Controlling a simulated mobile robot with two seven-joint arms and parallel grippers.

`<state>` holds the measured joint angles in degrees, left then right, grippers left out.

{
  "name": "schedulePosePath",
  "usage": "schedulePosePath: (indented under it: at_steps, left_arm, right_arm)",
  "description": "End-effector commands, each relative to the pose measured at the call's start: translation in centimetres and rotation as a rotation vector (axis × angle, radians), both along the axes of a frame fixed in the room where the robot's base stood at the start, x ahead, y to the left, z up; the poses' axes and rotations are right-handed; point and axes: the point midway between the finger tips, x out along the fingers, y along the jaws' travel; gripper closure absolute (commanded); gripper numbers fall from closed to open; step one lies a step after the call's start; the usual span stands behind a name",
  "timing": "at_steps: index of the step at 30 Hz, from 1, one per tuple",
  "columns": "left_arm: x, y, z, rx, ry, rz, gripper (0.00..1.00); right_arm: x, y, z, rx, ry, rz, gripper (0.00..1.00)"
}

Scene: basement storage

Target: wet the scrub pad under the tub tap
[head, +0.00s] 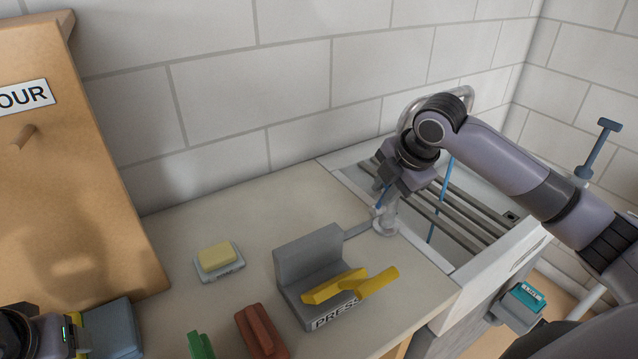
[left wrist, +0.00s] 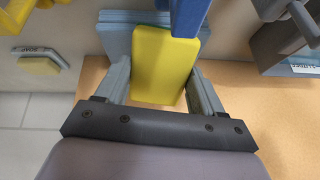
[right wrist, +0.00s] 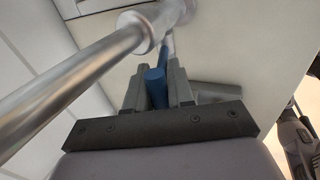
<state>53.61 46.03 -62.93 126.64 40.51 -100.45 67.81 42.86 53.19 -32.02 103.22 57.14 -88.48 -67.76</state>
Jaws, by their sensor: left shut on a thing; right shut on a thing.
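The yellow scrub pad (left wrist: 165,60) sits between the fingers of my left gripper (left wrist: 160,78), which is shut on it above a light blue stack. In the head view my left gripper (head: 72,332) is at the lower left edge, mostly cut off. My right gripper (head: 384,190) is shut on the blue tap lever (right wrist: 156,88). The tap's silver base (head: 388,222) stands at the edge of the tub (head: 440,268), and its curved spout (head: 462,92) is partly hidden behind my right arm. A thin blue line, seemingly water (head: 449,170), runs down into the tub.
The counter holds a soap on a dish (head: 218,260), a grey press (head: 300,250) with a yellow handle (head: 350,285), a red block (head: 262,330) and a green block (head: 200,346). Dark slats (head: 455,215) span the tub. A wooden board (head: 75,180) stands at left.

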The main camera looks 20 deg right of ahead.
Motion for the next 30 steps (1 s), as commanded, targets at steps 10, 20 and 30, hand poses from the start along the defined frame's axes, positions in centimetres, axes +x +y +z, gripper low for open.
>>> schedulePosePath:
  at_steps: [10,20,30]
  left_arm:
    - [0.0,0.0,0.0,0.000,0.000,0.000,0.56]
    - [0.0,0.0,0.1,0.000,0.000,0.000,0.56]
    - [0.0,0.0,0.3,0.000,0.000,0.000,0.56]
  right_arm:
    - [0.0,0.0,0.0,0.000,0.000,0.001,0.57]
    - [-1.3,-0.2,3.2,-0.002,-0.005,0.001,0.57]
    - [-4.1,-0.6,9.4,0.000,-0.003,0.002,0.57]
